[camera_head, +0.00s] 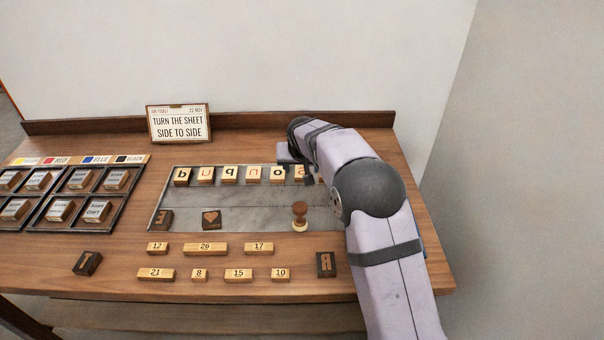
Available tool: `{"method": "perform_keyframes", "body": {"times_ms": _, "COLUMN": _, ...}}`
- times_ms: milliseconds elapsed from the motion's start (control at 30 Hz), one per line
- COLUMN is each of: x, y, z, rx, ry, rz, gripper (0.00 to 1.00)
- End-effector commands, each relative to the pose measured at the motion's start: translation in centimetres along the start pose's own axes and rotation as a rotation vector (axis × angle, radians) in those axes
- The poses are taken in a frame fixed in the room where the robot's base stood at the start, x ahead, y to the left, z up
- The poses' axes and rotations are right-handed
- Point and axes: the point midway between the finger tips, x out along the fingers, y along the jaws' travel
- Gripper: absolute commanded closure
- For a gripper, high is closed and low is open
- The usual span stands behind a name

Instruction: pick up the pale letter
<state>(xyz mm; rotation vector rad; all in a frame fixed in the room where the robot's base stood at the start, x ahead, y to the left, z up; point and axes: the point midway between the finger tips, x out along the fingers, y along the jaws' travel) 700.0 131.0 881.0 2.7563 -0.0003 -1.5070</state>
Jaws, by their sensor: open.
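Several pale blocks with dark letters stand in a row along the back of a grey metal plate (250,212). From left they include a block like a "d" (182,176), a "u" (206,175), a "q" (230,174), an "n" (253,174) and an "o" (277,174). A last pale block (299,174), like an "s", is partly hidden by my arm. My gripper (298,162) is over the right end of this row, open. Its fingers are mostly hidden by my wrist, and I cannot tell whether they touch a block.
Dark letter blocks (161,219) (87,263) (326,264), a dark heart block (211,219) and a wooden stamp (300,215) stand around. Numbered wooden strips (206,248) lie in front. A sectioned tray (70,195) is at left; a sign (179,124) stands behind.

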Motion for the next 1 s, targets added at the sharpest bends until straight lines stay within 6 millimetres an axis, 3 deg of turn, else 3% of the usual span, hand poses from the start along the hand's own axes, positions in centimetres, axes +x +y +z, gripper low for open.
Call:
{"method": "perform_keyframes", "body": {"times_ms": 167, "x": 0.6, "y": 0.1, "z": -0.1, "rx": 0.0, "ry": 0.0, "rz": 0.0, "gripper": 0.42}}
{"method": "perform_keyframes", "body": {"times_ms": 600, "x": 4.7, "y": 0.2, "z": -0.4, "rx": 0.001, "ry": -0.001, "rz": 0.0, "gripper": 0.42}}
{"method": "perform_keyframes", "body": {"times_ms": 933, "x": 5.2, "y": 0.1, "z": -0.4, "rx": 0.0, "ry": 0.001, "rz": -0.001, "gripper": 0.42}}
{"method": "perform_keyframes", "body": {"times_ms": 967, "x": 5.2, "y": 0.1, "z": -0.4, "rx": 0.0, "ry": 0.001, "rz": -0.001, "gripper": 0.45}}
{"method": "perform_keyframes", "body": {"times_ms": 1000, "x": 5.2, "y": 0.1, "z": -0.4, "rx": 0.0, "ry": 0.0, "rz": -0.001, "gripper": 0.54}}
